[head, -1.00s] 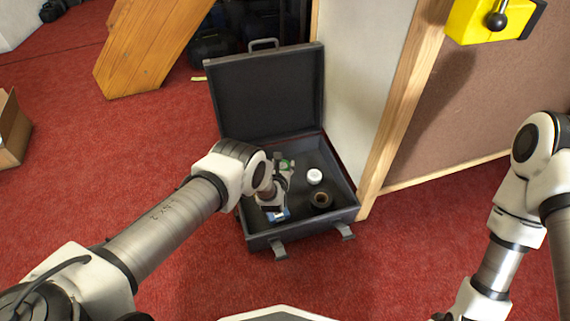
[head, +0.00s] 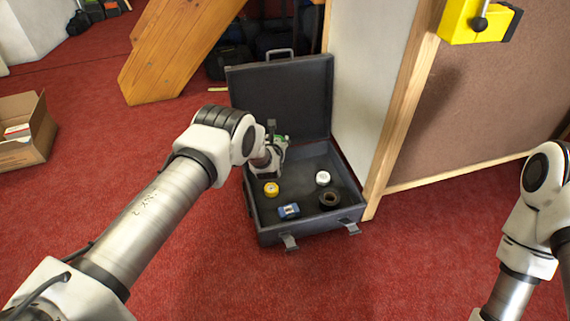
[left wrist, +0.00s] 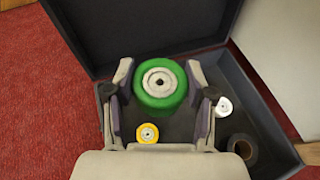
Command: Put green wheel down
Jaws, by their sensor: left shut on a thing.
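The green wheel (left wrist: 161,83) has a pale hub with a dark centre hole. My left gripper (left wrist: 158,84) is shut on it, with one finger on each side, in the left wrist view. In the head view the left gripper (head: 279,147) is over the back left part of the open dark case (head: 265,237), and only a bit of green shows there. I cannot tell whether the wheel touches the case floor. My right arm shows at the right edge of the head view, but its gripper is out of the picture.
In the case lie a yellow wheel (head: 271,188), a blue item (head: 289,211), a white roll (head: 323,178) and a black roll (head: 329,199). The lid (head: 280,98) stands open at the back. A wooden post (head: 401,110) stands right of the case. A cardboard box (head: 32,135) is far left.

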